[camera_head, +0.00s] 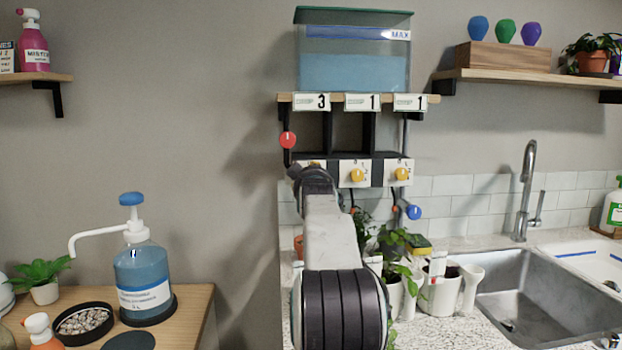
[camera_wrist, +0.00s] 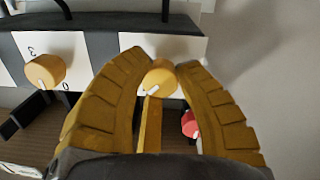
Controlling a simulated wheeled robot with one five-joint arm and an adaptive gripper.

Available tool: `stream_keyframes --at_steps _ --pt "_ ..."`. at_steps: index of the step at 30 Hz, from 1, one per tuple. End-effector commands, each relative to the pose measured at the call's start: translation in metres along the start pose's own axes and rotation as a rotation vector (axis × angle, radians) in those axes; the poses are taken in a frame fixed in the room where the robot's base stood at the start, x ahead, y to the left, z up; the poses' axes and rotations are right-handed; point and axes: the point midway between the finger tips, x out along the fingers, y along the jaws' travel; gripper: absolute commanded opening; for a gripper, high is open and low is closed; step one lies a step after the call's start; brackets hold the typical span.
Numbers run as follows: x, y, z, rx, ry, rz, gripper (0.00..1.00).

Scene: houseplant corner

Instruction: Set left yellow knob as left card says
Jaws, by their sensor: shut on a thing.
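The left card (camera_head: 310,102) on the shelf edge reads 3. The left yellow knob (camera_wrist: 160,77) sits between my gripper's two yellow fingers in the wrist view. My gripper (camera_wrist: 163,70) is shut on this knob. The knob's white pointer mark faces down and slightly left in that view. The numbers around this knob are hidden by the fingers. In the head view my gripper (camera_head: 312,172) covers most of the left knob. The middle yellow knob (camera_head: 357,175) and right yellow knob (camera_head: 401,174) are in plain view. The middle knob also shows in the wrist view (camera_wrist: 45,71).
A red ball-shaped handle (camera_head: 288,140) hangs left of the knob panel; it shows close to the right finger in the wrist view (camera_wrist: 190,124). A water tank (camera_head: 354,72) stands above. Potted plants (camera_head: 398,275) and a sink (camera_head: 545,300) lie below right.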

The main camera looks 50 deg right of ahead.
Motion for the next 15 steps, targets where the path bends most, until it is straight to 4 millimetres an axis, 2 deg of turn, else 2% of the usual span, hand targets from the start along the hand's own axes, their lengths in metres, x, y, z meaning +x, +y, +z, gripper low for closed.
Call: stream_keyframes --at_steps 9,10,15 --pt "0.0013 -0.0021 0.004 0.0 -0.009 -0.004 0.0" --pt "0.0013 -0.0021 0.004 0.0 -0.009 -0.004 0.31" --pt "0.001 -0.0018 0.0028 0.0 -0.006 -0.003 0.46"
